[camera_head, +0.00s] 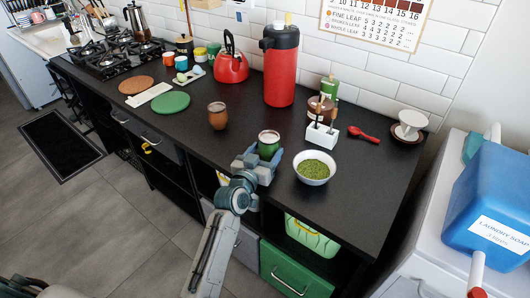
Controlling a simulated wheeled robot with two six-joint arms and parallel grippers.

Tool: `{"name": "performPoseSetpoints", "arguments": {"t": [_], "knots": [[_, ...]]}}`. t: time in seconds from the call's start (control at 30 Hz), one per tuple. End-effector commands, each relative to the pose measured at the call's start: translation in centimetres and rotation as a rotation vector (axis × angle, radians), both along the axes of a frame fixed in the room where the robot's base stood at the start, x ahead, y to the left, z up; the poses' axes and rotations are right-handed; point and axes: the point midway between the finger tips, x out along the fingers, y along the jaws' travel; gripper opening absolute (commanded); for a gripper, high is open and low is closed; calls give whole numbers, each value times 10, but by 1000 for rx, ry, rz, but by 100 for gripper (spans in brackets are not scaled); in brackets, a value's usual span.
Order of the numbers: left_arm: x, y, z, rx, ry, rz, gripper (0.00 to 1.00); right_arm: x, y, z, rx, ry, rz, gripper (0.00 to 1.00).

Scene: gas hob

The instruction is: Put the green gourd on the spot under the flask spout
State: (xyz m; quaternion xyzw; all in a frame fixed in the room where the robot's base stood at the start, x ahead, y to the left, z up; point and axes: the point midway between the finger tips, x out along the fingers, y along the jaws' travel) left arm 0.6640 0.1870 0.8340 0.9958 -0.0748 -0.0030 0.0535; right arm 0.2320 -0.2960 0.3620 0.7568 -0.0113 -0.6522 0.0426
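The green gourd (268,141), a small cup with a pale rim, is upright near the counter's front edge. No marking of the spot under the spout is clear to me.
A brown gourd (217,116) stands left of the green one. A white bowl of green herb (314,168) is close on the right, with a white utensil holder (322,135) behind it. A red kettle (231,66) is left of the flask. Counter between gourds and flask is clear.

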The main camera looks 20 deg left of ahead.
Motion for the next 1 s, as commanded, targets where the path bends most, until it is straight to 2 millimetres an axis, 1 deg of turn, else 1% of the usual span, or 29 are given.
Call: {"name": "performPoseSetpoints", "arguments": {"t": [0.03, 0.07, 0.1, 0.37, 0.5, 0.57, 0.67, 0.73, 0.77, 0.9, 1.0], "knots": [[0, 0, 0, 0, 0, 0, 75, 0, 0, 0, 0, -1, 0, 20], [0, 0, 0, 0, 0, 0, 81, 0, 0, 0, 0, -1, 0, 20], [0, 0, 0, 0, 0, 0, 83, 0, 0, 0, 0, 0, 0, 20], [0, 0, 0, 1, 0, 0, 83, -1, 0, 0, 0, 1, 0, 20], [0, 0, 4, 1, 0, 0, 83, -2, -1, -1, 0, -4, 0, 20], [-12, 2, 1, 1, 1, 1, 83, -7, -1, -10, 0, 8, -1, 20], [-33, 5, 0, 2, 2, 1, 83, -9, -1, -10, -1, 20, -2, 20], [-49, 8, 0, 2, 3, 1, 83, 0, 1, 4, 1, 2, 1, 20], [-56, 9, 0, 2, 2, 0, 83, 2, 1, 7, 1, -1, 1, 20], [-85, 13, 0, 1, 2, 1, 83, 7, 2, 15, 1, -2, 2, 20], [-100, 15, 1, 2, 2, 0, 83, 10, 3, 20, 1, -3, 2, 20]]}}
